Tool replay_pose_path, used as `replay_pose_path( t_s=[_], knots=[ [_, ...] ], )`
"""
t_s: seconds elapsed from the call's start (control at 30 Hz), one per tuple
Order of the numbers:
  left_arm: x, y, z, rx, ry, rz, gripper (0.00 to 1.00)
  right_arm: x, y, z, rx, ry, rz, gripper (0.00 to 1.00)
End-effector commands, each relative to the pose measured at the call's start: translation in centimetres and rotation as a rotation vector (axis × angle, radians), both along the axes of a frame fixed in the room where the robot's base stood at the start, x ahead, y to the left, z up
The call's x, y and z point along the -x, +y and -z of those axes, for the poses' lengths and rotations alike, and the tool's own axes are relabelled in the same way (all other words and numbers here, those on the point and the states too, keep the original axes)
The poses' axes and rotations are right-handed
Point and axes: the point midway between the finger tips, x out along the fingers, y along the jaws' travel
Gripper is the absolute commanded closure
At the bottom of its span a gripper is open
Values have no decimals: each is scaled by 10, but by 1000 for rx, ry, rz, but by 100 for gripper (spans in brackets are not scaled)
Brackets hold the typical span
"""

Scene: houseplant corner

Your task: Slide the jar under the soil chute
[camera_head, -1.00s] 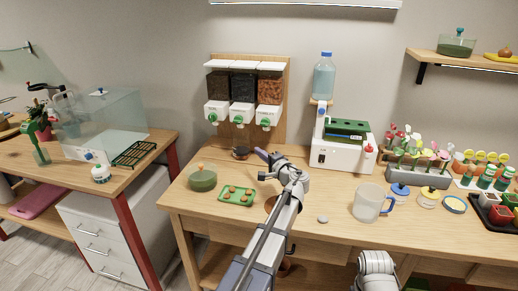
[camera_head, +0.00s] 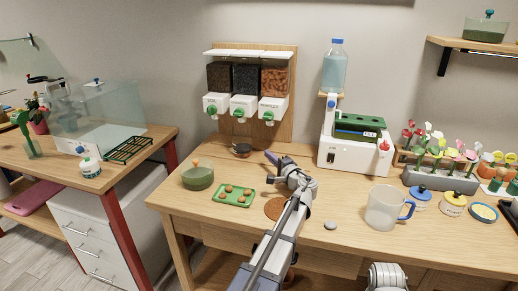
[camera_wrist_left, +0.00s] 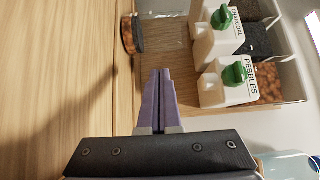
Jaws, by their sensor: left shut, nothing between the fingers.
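The clear jar (camera_head: 242,149) stands on the bench below the middle, charcoal chute (camera_head: 238,113). In the left wrist view the jar (camera_wrist_left: 139,36) shows a brown layer at its base, a dark layer over it, and clear glass above. The soil chute (camera_head: 212,111) is the left one, under a dark brown bin. My left gripper (camera_head: 269,154) is shut and empty, low in front of the pebbles chute (camera_head: 268,117), to the right of the jar and apart from it. Its purple fingers (camera_wrist_left: 160,72) touch each other. My right gripper is out of view.
A green bowl (camera_head: 198,177) and a green tray (camera_head: 233,195) of brown pellets lie at the bench's front left. A brown disc (camera_head: 276,208) lies by my left arm. A white machine (camera_head: 350,155) and a clear jug (camera_head: 382,208) stand to the right. Bench under the soil chute looks clear.

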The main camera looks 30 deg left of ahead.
Motion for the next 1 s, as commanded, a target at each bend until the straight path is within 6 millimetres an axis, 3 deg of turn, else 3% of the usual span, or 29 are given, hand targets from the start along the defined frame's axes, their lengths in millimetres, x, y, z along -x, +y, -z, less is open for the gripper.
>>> replay_pose_path(
  t_s=[0.6, 1.0],
  knots=[
    [-46, 74, -1, 0, 0, -1, 100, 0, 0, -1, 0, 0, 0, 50],
    [-52, 85, -1, 0, 0, 0, 100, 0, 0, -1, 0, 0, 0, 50]
  ],
)
